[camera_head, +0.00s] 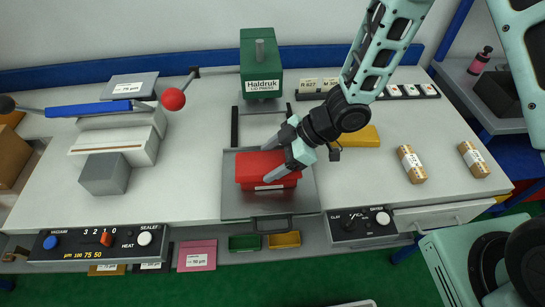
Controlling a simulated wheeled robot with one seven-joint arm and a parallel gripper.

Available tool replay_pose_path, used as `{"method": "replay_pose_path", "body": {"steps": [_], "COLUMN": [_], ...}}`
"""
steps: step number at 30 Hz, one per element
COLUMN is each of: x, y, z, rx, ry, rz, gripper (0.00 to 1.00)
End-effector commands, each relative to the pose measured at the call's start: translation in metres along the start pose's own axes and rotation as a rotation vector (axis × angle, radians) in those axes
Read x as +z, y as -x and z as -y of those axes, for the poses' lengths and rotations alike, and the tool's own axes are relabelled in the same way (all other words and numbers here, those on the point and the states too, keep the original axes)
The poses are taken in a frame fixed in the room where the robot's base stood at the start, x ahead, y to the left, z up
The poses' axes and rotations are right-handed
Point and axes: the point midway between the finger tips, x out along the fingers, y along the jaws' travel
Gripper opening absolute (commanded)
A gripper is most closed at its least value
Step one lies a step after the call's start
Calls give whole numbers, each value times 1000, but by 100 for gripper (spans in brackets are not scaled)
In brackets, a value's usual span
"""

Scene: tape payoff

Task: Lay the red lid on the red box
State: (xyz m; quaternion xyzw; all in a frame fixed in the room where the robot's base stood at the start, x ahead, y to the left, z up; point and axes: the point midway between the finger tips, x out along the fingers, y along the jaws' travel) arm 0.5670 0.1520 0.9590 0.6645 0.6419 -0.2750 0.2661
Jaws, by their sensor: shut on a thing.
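The red box (270,186) stands on a grey metal plate (232,205) near the front middle of the table, with a white label on its front. The red lid (252,164) is at the top of the box, between my fingers. My gripper (267,163) comes in from the upper right and is shut on the lid, one finger at its far side and one at its near side. I cannot tell whether the lid touches the box all round. The fingers and wrist hide the right part of the lid and box.
A green Haldruk press (261,66) stands behind the plate on rails. A sealer with a blue arm (100,108) and red knob (173,99) is at left. A yellow block (360,137) and two tan rolls (411,164) (474,159) lie at right.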

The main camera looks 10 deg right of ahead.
Motion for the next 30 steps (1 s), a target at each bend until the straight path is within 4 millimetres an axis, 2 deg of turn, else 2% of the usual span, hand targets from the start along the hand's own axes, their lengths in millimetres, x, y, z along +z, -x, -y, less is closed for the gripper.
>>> {"method": "replay_pose_path", "body": {"steps": [30], "x": [8], "y": [-8], "z": [0], "rx": [0], "ry": [0], "rz": [0], "gripper": [48]}}
